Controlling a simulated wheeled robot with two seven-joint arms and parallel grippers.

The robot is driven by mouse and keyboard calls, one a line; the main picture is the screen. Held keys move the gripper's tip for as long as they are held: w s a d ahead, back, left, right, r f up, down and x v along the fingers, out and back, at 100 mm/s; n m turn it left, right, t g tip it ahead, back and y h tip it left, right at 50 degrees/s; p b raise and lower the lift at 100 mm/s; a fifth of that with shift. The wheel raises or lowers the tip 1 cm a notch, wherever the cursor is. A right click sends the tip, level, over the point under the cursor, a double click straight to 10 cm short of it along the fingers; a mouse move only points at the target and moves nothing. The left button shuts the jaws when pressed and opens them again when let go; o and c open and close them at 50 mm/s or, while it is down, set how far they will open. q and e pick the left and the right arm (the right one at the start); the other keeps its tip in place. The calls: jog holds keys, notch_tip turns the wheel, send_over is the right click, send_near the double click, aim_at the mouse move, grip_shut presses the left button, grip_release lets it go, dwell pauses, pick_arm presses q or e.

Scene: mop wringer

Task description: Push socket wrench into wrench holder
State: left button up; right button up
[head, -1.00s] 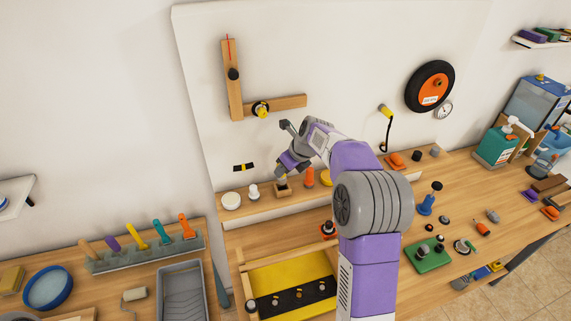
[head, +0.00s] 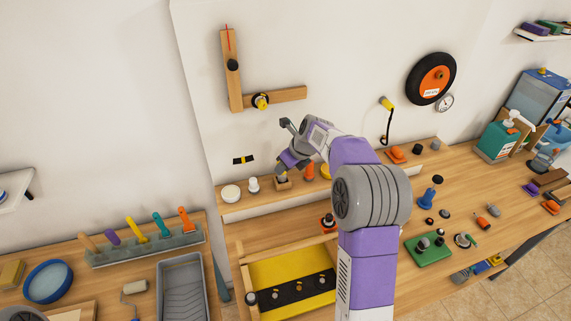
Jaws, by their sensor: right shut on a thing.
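My right gripper (head: 281,174) reaches over the narrow ledge along the wall board, fingers pointing down. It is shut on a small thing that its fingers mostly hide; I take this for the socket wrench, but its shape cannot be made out. Directly under the fingertips a small wooden block (head: 284,185) sits on the ledge, probably the wrench holder. Whether the held thing is in the block or just above it cannot be told. My left gripper is not in view.
On the ledge, a white round pot (head: 231,193) and a white-topped knob (head: 253,185) stand left of the block, and an orange bottle-shaped piece (head: 309,171) stands close on its right. A yellow tray (head: 285,272) lies below on the bench. A wooden L-shaped frame (head: 234,80) hangs above.

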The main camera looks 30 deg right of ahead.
jog(key=shift+f, duration=1.1)
dwell(0.7)
jog(key=o, duration=1.1)
jog(key=v, duration=0.7)
jog(key=shift+s+r, duration=0.15)
jog(key=shift+r, duration=0.1)
jog(key=shift+f, duration=0.1)
